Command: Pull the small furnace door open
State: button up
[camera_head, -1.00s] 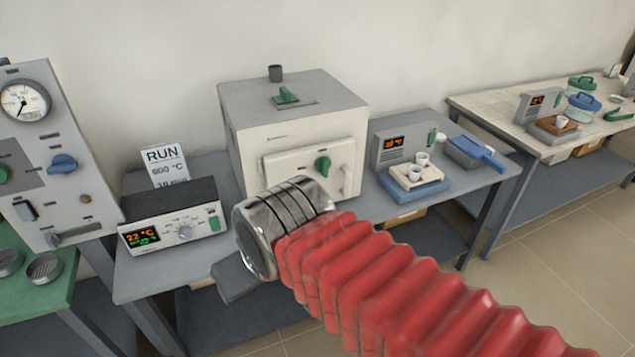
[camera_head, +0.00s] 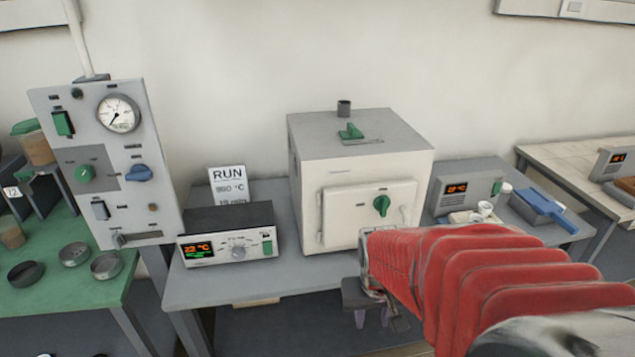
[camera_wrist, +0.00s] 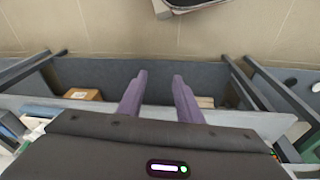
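The small furnace (camera_head: 362,175) is a pale box with a grey top, standing on the grey table. Its front door (camera_head: 345,215) looks shut and carries a green knob (camera_head: 381,205) and a pale upright handle (camera_head: 404,214) at its right side. My red-sleeved arm covers the door's lower right corner. My gripper (camera_head: 372,318) hangs below the door, near the table's front edge, partly hidden by the arm. In the wrist view, the two purple fingers (camera_wrist: 160,95) are apart with nothing between them, above the lower shelf and floor.
A controller box (camera_head: 230,235) with a RUN card (camera_head: 229,186) behind it stands left of the furnace. A grey display unit (camera_head: 468,187) and a blue tray (camera_head: 540,207) stand to its right. A tall gauge panel (camera_head: 110,160) stands further left.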

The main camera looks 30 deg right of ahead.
jog(key=w+d+f+m+t+h, duration=0.2)
jog(key=d+f+t+h, duration=0.15)
jog(key=d+f, duration=1.5)
jog(key=w+d+r+t+h, duration=0.1)
jog(key=w+r+t, duration=0.1)
jog(key=r, duration=0.3)
jog(key=w+d+r+t+h, duration=0.1)
jog(key=w+r+t, duration=0.2)
jog(key=r+t, duration=0.2)
jog(key=w+d+r+n+t+h, duration=0.1)
jog(key=w+r+t, duration=0.1)
jog(key=r, duration=0.4)
jog(key=shift+w+t, duration=0.35)
jog(key=shift+t, duration=0.5)
jog(key=shift+h, duration=0.25)
jog(key=x, duration=1.4)
jog(key=shift+c, duration=0.4)
jog(key=shift+s, duration=0.1)
grip_shut()
